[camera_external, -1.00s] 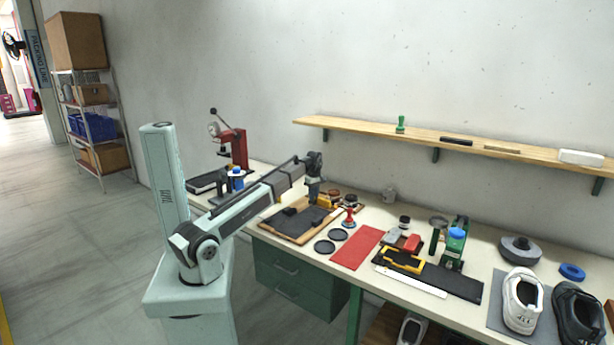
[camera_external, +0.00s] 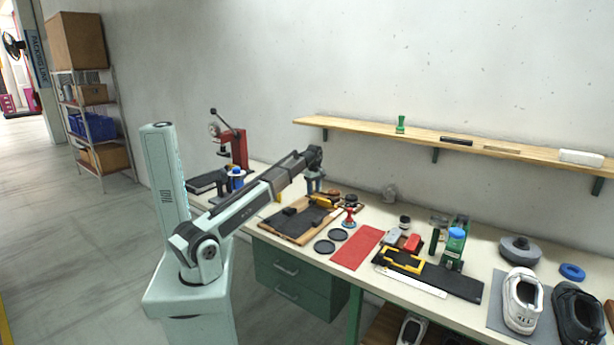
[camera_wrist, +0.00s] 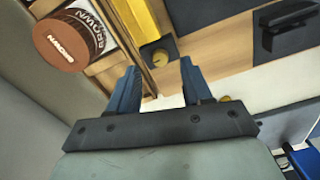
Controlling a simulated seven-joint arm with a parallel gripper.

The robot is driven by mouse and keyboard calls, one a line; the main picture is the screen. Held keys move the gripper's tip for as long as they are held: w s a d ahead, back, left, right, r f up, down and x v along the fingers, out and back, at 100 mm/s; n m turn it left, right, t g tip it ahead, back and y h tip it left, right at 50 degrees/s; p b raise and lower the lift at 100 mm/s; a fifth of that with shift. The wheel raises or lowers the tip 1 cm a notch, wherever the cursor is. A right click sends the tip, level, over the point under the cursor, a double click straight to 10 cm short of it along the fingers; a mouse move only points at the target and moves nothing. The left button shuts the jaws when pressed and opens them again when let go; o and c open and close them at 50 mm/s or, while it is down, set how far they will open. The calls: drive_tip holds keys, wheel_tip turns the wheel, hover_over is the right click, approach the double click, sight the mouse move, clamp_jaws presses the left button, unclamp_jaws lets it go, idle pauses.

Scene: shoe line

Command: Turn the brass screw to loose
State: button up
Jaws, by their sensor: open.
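My gripper (camera_wrist: 158,66) is open, with its two blue fingers apart and nothing held between them. In the wrist view, a round brass screw head (camera_wrist: 160,57) on a dark square plate shows between and just beyond the fingertips. A yellow block (camera_wrist: 140,22) lies beside that plate. I cannot tell how tight the screw is. A second small brass-coloured piece (camera_wrist: 225,98) shows right of the right finger. In the external view, my gripper (camera_external: 315,188) is above the back of the wooden board (camera_external: 270,228); the screw is too small to make out there.
A brown-lidded tin (camera_wrist: 60,45) stands left of the fingers in the wrist view. On the bench, a red-and-white stamp-like tool (camera_external: 350,215), a red mat (camera_external: 357,248) and black discs (camera_external: 324,246) lie near the board. A red press (camera_external: 238,150) stands behind on the left.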

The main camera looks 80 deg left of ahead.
wheel_tip(320, 180, up, 11)
drive_tip(key=shift+f, duration=0.15)
idle(0.7)
